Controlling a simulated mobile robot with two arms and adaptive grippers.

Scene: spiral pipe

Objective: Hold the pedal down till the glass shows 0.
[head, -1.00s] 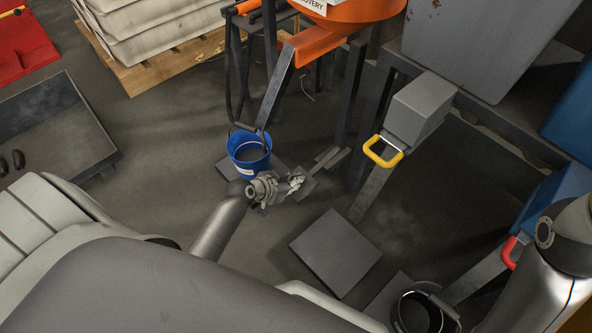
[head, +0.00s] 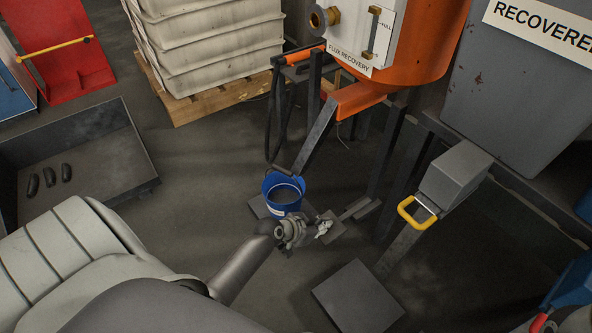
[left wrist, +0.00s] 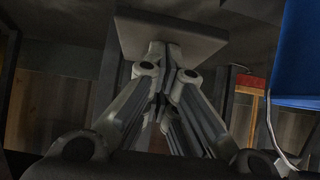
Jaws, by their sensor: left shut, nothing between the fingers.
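My left gripper (head: 322,231) is shut and empty. Its fingertips are at the small grey pedal plate (head: 333,222), low beside the orange machine. In the left wrist view the closed fingers (left wrist: 165,52) meet the pedal plate (left wrist: 190,35); they seem to touch it, but how far it is pressed I cannot tell. The narrow sight glass (head: 375,33) is on the machine's white panel, with "FULL" marked near its top. Its level is too small to read. My right gripper is out of view.
A grey box with a yellow handle (head: 418,212) is to the right. A dark tray (head: 100,160) lies left.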

